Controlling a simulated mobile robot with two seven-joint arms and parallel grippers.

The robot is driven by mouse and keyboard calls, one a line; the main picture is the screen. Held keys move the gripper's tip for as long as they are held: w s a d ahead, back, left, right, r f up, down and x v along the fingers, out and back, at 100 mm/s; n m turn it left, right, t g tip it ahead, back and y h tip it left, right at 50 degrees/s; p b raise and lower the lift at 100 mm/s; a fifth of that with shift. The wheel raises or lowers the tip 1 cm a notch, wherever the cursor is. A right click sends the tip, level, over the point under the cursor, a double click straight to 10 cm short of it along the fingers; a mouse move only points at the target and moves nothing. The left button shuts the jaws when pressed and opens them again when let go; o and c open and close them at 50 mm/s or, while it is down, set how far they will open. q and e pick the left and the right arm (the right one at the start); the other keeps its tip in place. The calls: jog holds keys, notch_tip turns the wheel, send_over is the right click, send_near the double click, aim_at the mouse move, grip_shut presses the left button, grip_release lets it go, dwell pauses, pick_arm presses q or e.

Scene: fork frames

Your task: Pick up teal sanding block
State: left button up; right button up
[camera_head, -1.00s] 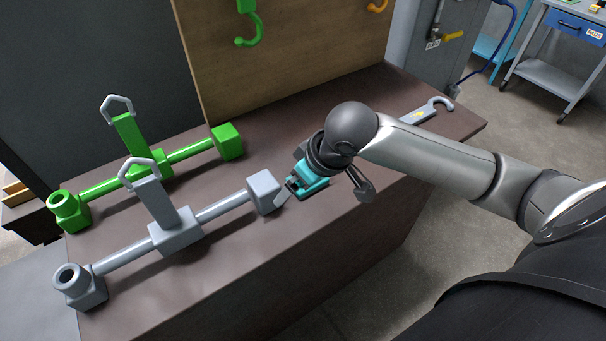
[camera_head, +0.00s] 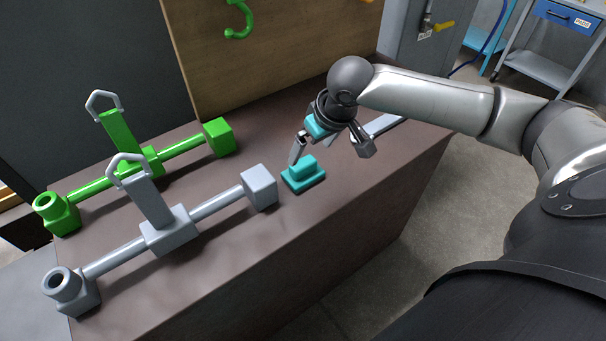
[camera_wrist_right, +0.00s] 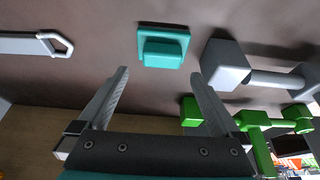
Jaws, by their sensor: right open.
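The teal sanding block (camera_head: 303,178) rests on the brown bench top, a raised grip on a flat base. It lies just right of the grey fixture's end cube. My right gripper (camera_head: 330,156) is open and empty, above and behind the block, apart from it. In the right wrist view, the teal block (camera_wrist_right: 163,50) lies beyond the open fingertips (camera_wrist_right: 160,73), roughly centred between them, with nothing in the jaws. My left gripper is not in view.
A grey fixture (camera_head: 168,230) and a green fixture (camera_head: 140,155) with upright hooked posts stand left of the block. The bench's front edge (camera_head: 340,265) is close. Bare bench lies before the block.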

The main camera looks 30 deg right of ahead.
aim_at(304, 162)
jog(key=shift+b+x, duration=0.85)
jog(key=shift+x, duration=2.25)
jog(key=shift+a, duration=0.2)
jog(key=shift+c, duration=0.2)
jog(key=c, duration=1.3)
notch_tip(304, 162, up, 20)
jog(key=p, duration=0.4)
jog(key=shift+p, duration=0.35)
